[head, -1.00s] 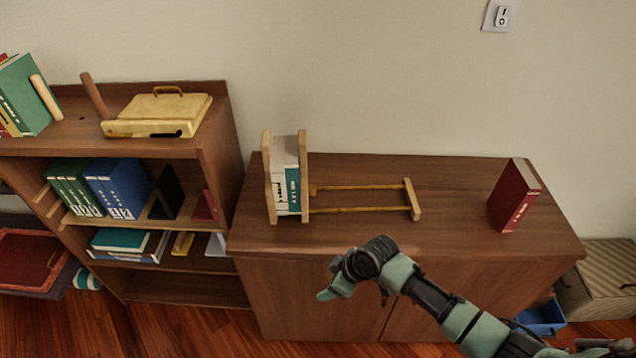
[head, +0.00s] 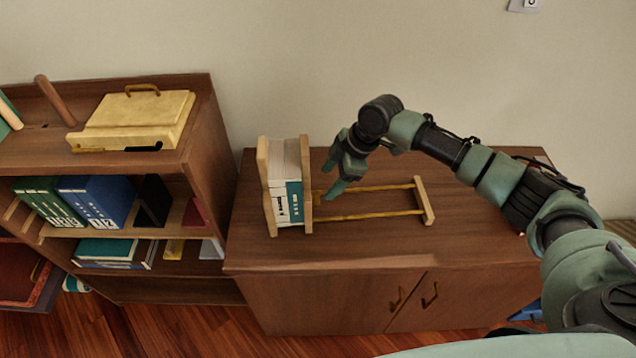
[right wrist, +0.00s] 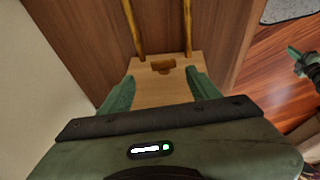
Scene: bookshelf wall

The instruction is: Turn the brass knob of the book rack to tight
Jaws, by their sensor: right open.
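The wooden book rack (head: 306,190) stands on the low cabinet, with white and teal books (head: 287,192) clamped upright between its two end plates. Two brass-coloured rails run right from it to a wooden end bar (head: 424,201). The brass knob (head: 318,196) sits on the right plate, partly hidden by my gripper in the head view; it also shows in the right wrist view (right wrist: 162,66). My right gripper (head: 331,179) is open, its fingers either side of the plate and knob in the wrist picture, apparently not gripping. What seems my left gripper (right wrist: 303,61) shows small at the wrist view's right edge.
The cabinet top (head: 380,240) is clear in front of the rack. My right arm covers its right part. A shelf on the left holds a yellow box (head: 135,120) and blue and green binders (head: 95,200). The wall is close behind.

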